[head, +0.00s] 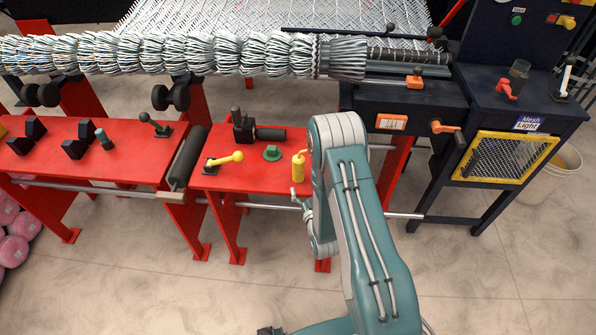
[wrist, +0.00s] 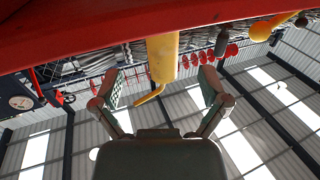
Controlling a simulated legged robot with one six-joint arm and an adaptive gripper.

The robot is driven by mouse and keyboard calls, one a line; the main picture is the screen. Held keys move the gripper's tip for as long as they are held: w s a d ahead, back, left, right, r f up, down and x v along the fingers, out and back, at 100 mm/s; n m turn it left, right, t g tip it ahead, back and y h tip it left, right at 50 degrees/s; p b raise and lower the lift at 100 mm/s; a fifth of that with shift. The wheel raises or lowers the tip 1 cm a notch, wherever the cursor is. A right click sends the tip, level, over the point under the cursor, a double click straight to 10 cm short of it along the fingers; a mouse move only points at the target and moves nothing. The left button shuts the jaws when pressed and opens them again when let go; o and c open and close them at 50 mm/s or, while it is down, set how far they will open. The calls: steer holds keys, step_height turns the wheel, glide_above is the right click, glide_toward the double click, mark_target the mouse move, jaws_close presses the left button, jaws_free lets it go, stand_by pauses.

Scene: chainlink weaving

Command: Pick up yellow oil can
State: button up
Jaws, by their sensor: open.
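The yellow oil can (head: 298,165) stands upright near the right end of the red bench top, beside my arm. In the wrist view the picture is upside down, and the oil can (wrist: 162,58) shows at the top centre with its spout pointing down in the picture. My gripper (wrist: 160,76) is open, with one finger on either side of the can in that view and nothing held. In the head view my gripper (head: 300,202) is partly hidden by my arm, just in front of the bench edge and below the can.
On the red bench (head: 228,178), a yellow-knobbed lever (head: 224,160), a green knob (head: 272,153) and a black fixture (head: 243,128) stand left of the can. A grey rail (head: 262,205) runs along the bench front. A dark machine (head: 405,95) stands behind my arm.

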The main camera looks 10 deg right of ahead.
mark_target(300, 175)
steer(key=w, duration=0.7)
steer(key=shift+a+r, duration=0.15)
steer(key=shift+a, duration=0.15)
steer(key=shift+c, duration=0.3)
jaws_close()
